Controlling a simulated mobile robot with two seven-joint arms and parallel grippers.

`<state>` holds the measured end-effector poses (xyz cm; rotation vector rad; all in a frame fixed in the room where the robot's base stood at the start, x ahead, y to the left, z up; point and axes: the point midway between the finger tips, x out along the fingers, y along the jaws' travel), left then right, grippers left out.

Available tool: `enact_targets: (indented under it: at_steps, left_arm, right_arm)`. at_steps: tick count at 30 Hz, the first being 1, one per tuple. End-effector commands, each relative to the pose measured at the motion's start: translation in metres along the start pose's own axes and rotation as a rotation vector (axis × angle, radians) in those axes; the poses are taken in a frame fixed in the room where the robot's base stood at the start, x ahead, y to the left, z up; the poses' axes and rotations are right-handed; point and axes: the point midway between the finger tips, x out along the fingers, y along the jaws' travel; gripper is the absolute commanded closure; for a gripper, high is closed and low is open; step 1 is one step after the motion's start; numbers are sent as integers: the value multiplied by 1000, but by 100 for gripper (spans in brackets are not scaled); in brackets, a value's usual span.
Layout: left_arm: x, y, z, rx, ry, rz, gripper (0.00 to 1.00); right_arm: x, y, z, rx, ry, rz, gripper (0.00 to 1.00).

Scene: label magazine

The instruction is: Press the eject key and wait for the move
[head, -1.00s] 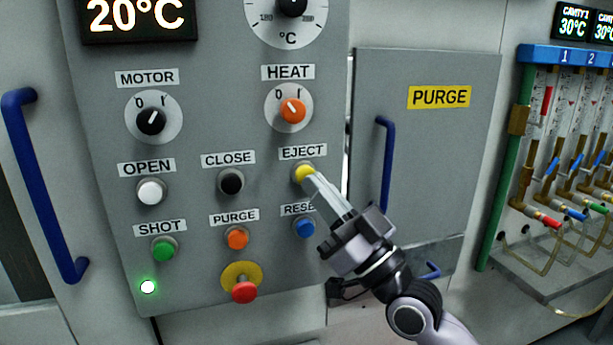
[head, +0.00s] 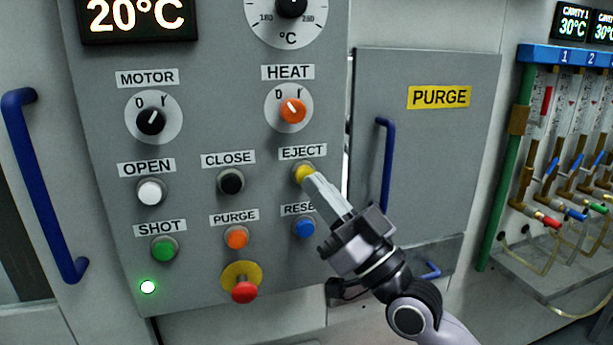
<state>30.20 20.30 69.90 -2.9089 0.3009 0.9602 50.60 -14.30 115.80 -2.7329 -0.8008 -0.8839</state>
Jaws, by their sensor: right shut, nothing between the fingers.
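The yellow eject key (head: 301,172) sits under the EJECT label (head: 302,151) on the grey control panel (head: 205,140). My right gripper (head: 309,178) is shut and empty. Its fingertips are at the key and cover its lower right part. They appear to touch it; how far the key is pushed in cannot be told. My left gripper is not in view.
Close by are the black CLOSE key (head: 231,181), blue reset key (head: 304,227) and orange PURGE key (head: 236,237). A red stop button (head: 243,291) sticks out lower down. A blue handle (head: 386,165) stands out on the PURGE door at right.

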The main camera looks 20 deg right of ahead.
Motion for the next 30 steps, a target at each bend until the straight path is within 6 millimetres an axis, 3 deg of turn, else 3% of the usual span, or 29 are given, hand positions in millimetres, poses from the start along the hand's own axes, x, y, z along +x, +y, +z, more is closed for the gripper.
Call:
enact_targets:
  at_steps: [30]
  left_arm:
    - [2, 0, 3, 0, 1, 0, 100]
  right_arm:
    - [8, 6, 6, 0, 0, 0, 100]
